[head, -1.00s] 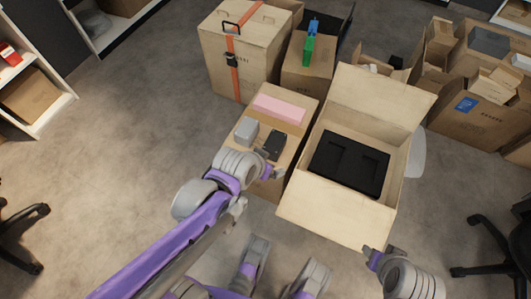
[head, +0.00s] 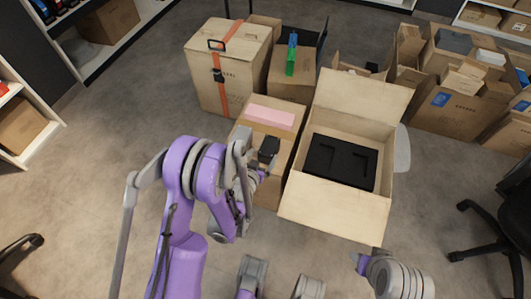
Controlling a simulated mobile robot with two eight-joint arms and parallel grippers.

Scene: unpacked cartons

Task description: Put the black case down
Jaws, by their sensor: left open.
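The small black case (head: 269,148) is on the closed carton (head: 283,137), close to the carton's right edge. My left gripper (head: 264,172) is open, just in front of the case at its near side. I cannot tell whether the fingers touch the case. My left forearm hides the carton's left part. My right gripper (head: 361,262) is low in the picture, in front of the open carton and away from the case. Its fingers are too small and turned to tell open or shut.
A pink block (head: 270,117) lies at the back of the closed carton. An open carton (head: 330,218) with black foam (head: 342,162) stands right beside it. A strapped carton (head: 207,80) stands behind left.

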